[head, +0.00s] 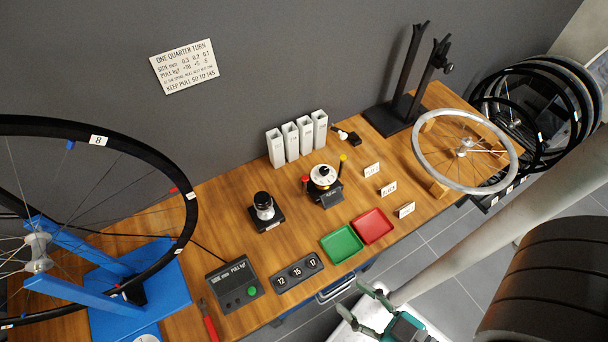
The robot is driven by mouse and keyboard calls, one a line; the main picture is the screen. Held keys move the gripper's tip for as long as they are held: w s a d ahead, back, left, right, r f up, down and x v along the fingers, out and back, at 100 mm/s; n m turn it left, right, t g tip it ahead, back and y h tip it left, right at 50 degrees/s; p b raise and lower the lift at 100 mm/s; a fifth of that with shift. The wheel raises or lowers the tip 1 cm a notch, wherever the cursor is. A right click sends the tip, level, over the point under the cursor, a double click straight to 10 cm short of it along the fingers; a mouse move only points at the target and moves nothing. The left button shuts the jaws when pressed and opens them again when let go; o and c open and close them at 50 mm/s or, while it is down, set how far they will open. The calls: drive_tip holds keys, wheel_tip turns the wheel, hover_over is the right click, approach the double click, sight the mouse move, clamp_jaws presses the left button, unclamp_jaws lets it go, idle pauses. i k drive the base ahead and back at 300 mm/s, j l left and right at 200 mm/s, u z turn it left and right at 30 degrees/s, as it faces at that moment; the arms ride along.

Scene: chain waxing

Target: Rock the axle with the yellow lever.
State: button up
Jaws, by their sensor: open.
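A yellow-tipped lever (343,158) rises on the right side of a small black device (330,196) near the middle of the bench. The device has a round white top and a red knob (305,180) on its left. No separate axle can be made out in the device at this size. A wheel hub with its axle (38,252) shows at the left, in a blue stand (95,285). My gripper (350,297) is open and empty at the bottom of the view, in front of the bench's front edge. It is well apart from the lever, nearer to me.
A green tray (341,244) and a red tray (372,226) lie between the device and the front edge. A black-and-silver round instrument (264,208) stands left of the device. White holders (291,142) stand behind it. A silver rim (417,145) rests on wooden blocks at the right.

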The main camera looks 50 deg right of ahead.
sight(343, 157)
drive_tip(key=z, duration=1.65)
drive_tip(key=k+j, duration=0.1)
drive_tip(key=k, duration=0.25)
drive_tip(key=k+j, duration=0.1)
drive_tip(key=k, duration=0.2)
